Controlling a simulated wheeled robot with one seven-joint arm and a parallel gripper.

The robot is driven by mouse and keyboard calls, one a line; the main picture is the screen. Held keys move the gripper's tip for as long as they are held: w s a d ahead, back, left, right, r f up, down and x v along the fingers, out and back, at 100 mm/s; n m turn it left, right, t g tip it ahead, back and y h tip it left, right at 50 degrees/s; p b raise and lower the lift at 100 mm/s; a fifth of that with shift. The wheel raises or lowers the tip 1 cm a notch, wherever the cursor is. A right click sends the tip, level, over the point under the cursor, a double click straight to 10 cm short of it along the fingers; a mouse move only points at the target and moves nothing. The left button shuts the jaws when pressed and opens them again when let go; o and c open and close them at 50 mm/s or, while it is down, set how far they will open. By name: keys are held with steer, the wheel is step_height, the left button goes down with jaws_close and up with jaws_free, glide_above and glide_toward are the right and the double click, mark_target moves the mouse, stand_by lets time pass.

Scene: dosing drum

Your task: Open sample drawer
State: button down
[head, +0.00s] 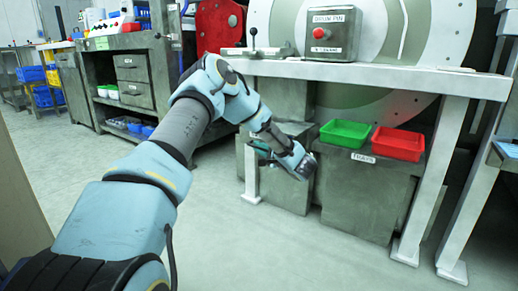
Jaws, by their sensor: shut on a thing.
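My gripper (308,168) is low under the white bench, at the front of a grey box-like unit (285,195). My arm reaches down to it from the left foreground. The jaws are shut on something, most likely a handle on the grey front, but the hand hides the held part. I cannot make out a drawer label or how far any drawer stands out. A second grey unit (365,205) with a small white label stands just right of my gripper.
A green tray (345,133) and a red tray (398,144) sit on the right unit. The white bench (370,75) and its legs surround the reach. A box with a red button (333,34) stands on top. The floor (235,250) in front is clear.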

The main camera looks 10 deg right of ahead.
steer(key=shift+s+r+p, duration=0.1)
steer(key=shift+s+p, duration=0.15)
steer(key=shift+p, duration=0.5)
steer(key=s+a+p, duration=1)
steer(key=p, duration=0.4)
steer(key=shift+a+f+p, duration=0.3)
steer(key=shift+f+p, duration=0.05)
steer(key=shift+p, duration=0.05)
steer(key=shift+s, duration=0.1)
steer(key=c, duration=1.2)
jaws_free()
steer(key=o, duration=0.3)
steer(key=shift+a+r, duration=0.1)
steer(key=shift+r, duration=0.1)
